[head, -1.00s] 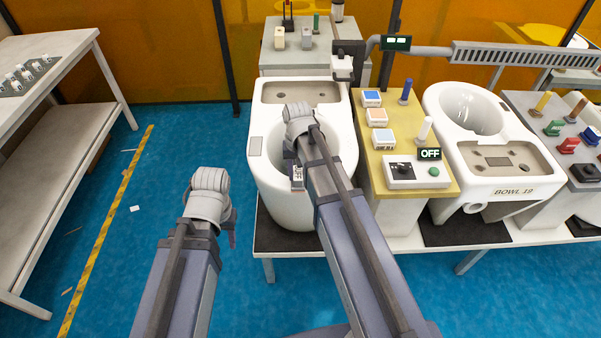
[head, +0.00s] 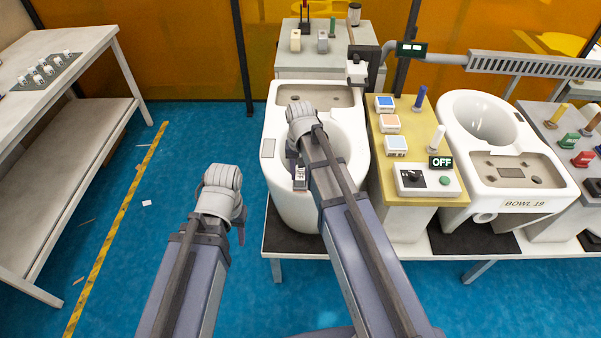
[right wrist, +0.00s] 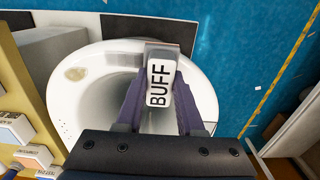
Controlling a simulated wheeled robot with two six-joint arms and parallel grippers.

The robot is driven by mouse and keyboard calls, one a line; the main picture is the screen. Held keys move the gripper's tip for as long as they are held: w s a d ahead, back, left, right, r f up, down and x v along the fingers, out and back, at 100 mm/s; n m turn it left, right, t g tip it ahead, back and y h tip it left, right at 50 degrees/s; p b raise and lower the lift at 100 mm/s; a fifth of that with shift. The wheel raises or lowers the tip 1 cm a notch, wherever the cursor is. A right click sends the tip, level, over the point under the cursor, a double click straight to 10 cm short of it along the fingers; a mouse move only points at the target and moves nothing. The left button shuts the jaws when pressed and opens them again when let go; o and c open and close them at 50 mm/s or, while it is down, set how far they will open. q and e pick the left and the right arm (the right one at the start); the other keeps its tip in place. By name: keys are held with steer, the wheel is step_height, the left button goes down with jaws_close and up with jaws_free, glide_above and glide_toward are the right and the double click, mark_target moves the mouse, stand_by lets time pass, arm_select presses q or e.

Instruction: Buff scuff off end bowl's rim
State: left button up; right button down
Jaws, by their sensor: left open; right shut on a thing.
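The end bowl (head: 283,205) is white and stands at the left end of the table in the head view. In the right wrist view its rim (right wrist: 63,100) carries a tan scuff (right wrist: 75,73), on the side towards the yellow console. My right gripper (right wrist: 155,95) is shut on a white block marked BUFF (right wrist: 158,80). The block, also seen in the head view (head: 300,178), is over the bowl's front part, apart from the scuff; contact with the rim cannot be told. My left gripper (head: 241,235) is open and empty, left of the bowl over the floor.
A yellow console (head: 405,150) with coloured blocks, pegs and an OFF sign stands right of the end bowl. Another bowl (head: 505,180), labelled BOWL 19, is beyond it. A white shelf (head: 60,165) stands at left. The floor between is mostly clear.

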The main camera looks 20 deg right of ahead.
steer(key=shift+r+p, duration=1.6)
steer(key=shift+r, duration=0.4)
step_height(320, 180, up, 3)
steer(key=p, duration=0.3)
steer(key=shift+d+f+b, duration=0.1)
steer(key=shift+f+b, duration=0.45)
